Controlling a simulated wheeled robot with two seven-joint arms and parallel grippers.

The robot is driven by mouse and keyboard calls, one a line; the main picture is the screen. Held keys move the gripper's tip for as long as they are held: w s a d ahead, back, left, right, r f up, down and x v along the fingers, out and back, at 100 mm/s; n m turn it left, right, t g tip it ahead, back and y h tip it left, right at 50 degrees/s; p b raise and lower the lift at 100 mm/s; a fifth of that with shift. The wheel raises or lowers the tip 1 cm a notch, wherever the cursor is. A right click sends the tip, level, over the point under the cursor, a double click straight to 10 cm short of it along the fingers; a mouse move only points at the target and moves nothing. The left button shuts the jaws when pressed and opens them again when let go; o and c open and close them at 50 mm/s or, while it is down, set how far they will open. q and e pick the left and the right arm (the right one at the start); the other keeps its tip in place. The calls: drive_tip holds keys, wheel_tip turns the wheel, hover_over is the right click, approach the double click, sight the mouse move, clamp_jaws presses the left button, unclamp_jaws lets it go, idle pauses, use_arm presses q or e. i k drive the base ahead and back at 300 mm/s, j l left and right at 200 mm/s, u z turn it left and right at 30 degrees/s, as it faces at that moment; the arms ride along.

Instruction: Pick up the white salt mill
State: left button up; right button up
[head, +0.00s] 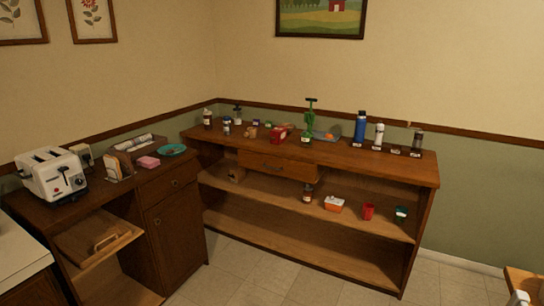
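The white salt mill (379,135) looks like a small upright white cylinder. It stands on the top of the long wooden shelf unit (345,160), towards its right end. A taller blue bottle (360,128) stands just left of it. A dark mill-like item (417,142) stands further right. Small labels sit at the front of these items. The salt mill is far off and small, so its details are unclear. Neither of my grippers shows in the head view.
A green bottle-like item (308,123), a red item (279,134) and several small jars stand further left on the top. Lower shelves hold an orange-white box (334,204) and a red cup (368,211). A toaster (51,175) stands on the left cabinet. The tiled floor (270,285) is clear.

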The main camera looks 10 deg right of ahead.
sight(379, 134)
drive_tip(key=i+l+z, duration=0.3)
drive_tip(key=i+z, duration=0.15)
drive_tip(key=i, duration=0.25)
drive_tip(key=i+z, duration=0.4)
drive_tip(key=i, duration=0.35)
drive_tip(key=i+j+z, duration=0.15)
drive_tip(key=i+z, duration=0.3)
drive_tip(key=i, duration=0.25)
drive_tip(key=i+l+u, duration=0.1)
drive_tip(key=i, duration=0.65)
drive_tip(key=i+l+u, duration=0.1)
drive_tip(key=i, duration=0.7)
drive_tip(key=u, duration=0.65)
